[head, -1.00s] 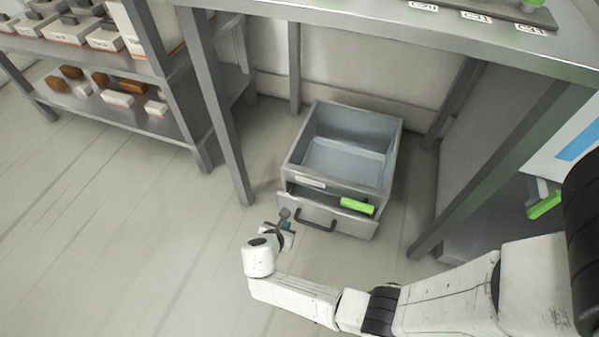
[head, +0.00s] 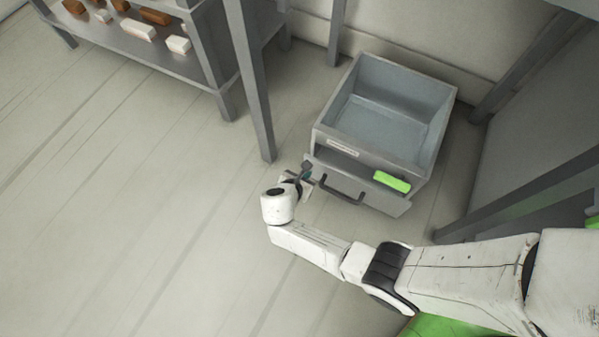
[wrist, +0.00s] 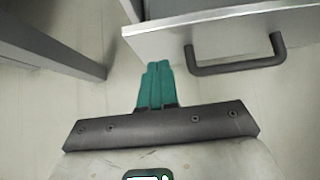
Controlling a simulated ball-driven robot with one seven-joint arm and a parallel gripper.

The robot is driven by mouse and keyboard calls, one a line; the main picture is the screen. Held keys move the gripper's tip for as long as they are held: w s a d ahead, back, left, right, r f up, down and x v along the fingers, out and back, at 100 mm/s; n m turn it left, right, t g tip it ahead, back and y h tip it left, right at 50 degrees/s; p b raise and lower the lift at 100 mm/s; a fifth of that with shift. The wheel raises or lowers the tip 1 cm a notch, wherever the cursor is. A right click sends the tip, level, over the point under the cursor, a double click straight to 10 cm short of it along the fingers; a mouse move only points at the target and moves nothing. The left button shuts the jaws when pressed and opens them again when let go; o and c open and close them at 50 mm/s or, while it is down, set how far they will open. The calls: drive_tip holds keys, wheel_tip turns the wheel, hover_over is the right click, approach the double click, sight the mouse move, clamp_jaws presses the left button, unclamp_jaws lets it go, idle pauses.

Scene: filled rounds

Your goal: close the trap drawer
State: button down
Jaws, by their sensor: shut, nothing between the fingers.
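The trap drawer (head: 355,187) is the low grey drawer with a dark bar handle (head: 341,192), under an open-topped bin. Its front stands a little out from the body, with a narrow gap behind it. A bright green block (head: 391,181) shows at the right of that gap. My gripper (head: 305,174) is shut and empty at the left end of the drawer front. In the wrist view, the teal fingers (wrist: 157,72) are together just below the front's lower left edge (wrist: 160,45), left of the handle. I cannot tell whether they touch it.
The grey bin (head: 385,115) above the drawer is open and looks empty. A grey table leg (head: 250,85) stands left of it, another (head: 530,190) to the right. A shelf (head: 130,35) with small blocks is at upper left. The floor at left is clear.

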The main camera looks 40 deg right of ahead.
sight(315, 162)
drive_tip(key=shift+w+d+r+b, duration=0.15)
drive_tip(key=shift+w+d, duration=0.2)
drive_tip(key=shift+d, duration=0.6)
drive_tip(key=shift+w+d+f+b, duration=0.15)
drive_tip(key=shift+w+d, duration=0.15)
drive_tip(key=shift+d, duration=0.6)
drive_tip(key=shift+r, duration=0.1)
drive_tip(key=shift+d, duration=0.1)
drive_tip(key=shift+w+d, duration=0.3)
drive_tip(key=shift+d, duration=0.5)
drive_tip(key=shift+w+d, duration=0.3)
drive_tip(key=shift+d, duration=0.45)
drive_tip(key=shift+w+d, duration=0.3)
drive_tip(key=shift+d, duration=0.5)
